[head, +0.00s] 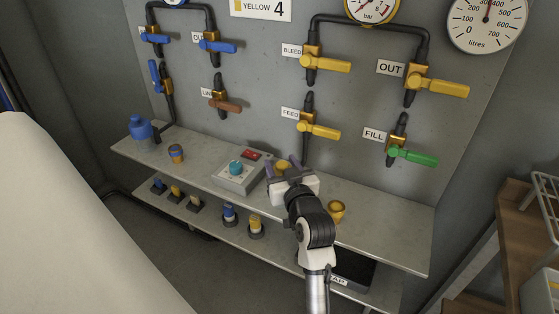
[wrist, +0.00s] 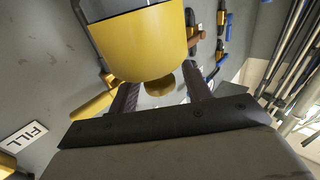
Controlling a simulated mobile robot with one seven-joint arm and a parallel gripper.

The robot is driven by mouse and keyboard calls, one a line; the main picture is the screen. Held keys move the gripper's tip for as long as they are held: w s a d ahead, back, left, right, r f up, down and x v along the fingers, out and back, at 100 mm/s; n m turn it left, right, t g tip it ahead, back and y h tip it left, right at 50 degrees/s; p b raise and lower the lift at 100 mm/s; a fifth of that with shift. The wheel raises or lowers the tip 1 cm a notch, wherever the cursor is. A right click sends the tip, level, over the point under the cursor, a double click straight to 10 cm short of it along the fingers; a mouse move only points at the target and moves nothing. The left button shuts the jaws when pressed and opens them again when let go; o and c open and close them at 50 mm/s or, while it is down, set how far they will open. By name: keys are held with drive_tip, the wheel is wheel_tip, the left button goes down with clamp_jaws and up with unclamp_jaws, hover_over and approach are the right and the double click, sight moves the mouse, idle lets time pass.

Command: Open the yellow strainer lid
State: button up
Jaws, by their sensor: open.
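My gripper (head: 283,167) is over the middle of the upper shelf, near the wall, with its fingers apart. A bit of yellow shows between its fingers in the head view, but my arm hides most of what is there. In the wrist view a large yellow cylindrical part (wrist: 145,45) with a dark grey section fills the top middle, close to my open gripper (wrist: 160,95). It looks like the strainer lid. A small gold round piece (wrist: 160,84) shows beyond it, between the fingers. I cannot tell whether a finger touches the yellow part.
A grey box with a teal knob (head: 236,168) stands left of my gripper. A yellow cup (head: 337,210) stands to the right. A blue strainer (head: 140,128) and a blue cup (head: 176,153) are at left. Yellow valve handles (head: 320,131) jut from the wall above.

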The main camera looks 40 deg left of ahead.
clamp_jaws()
idle(0.4)
